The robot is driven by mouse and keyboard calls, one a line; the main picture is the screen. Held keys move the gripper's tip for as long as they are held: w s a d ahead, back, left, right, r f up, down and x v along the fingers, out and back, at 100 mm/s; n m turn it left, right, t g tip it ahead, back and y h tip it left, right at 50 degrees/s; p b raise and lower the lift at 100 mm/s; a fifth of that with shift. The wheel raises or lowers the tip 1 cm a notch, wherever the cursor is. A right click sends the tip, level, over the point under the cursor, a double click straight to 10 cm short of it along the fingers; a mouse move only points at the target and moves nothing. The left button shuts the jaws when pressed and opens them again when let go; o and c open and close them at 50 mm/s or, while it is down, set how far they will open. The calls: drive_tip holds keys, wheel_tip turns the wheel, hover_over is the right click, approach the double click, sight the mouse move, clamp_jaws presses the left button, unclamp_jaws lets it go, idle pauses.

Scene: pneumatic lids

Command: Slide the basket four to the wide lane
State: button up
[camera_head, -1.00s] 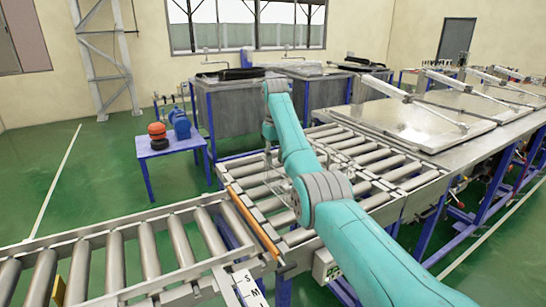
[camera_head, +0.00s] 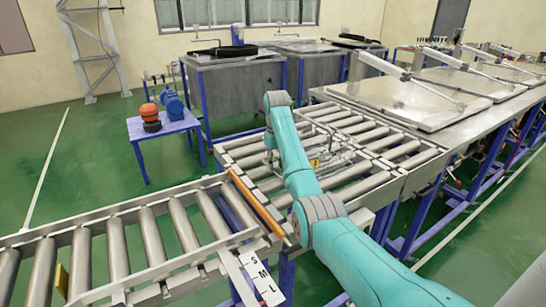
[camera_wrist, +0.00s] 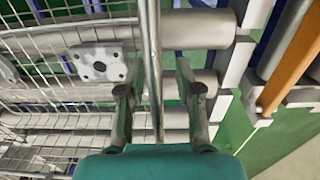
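A wire basket (camera_wrist: 65,40) fills the left of the wrist view, with a metal piece with holes (camera_wrist: 98,66) inside it. A long metal rod (camera_wrist: 152,60) runs along its right side. My gripper (camera_wrist: 158,90) is open, with its fingers apart on either side of the rod and gaps visible. In the head view, wire and metal parts of a basket (camera_head: 330,160) show on the rollers to the right of my forearm; the arm hides the rest. No number is readable on the basket. Which lane is wide cannot be told.
An orange bar (camera_head: 256,204) crosses between the roller table (camera_head: 400,150) and the left roller conveyor (camera_head: 110,255). A plate marked S, M, L (camera_head: 262,283) hangs at the front. A blue side table (camera_head: 165,127) and lidded tanks (camera_head: 235,95) stand behind.

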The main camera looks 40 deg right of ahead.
drive_tip(key=shift+f, duration=0.1)
clamp_jaws()
drive_tip(key=shift+w, duration=0.1)
idle(0.3)
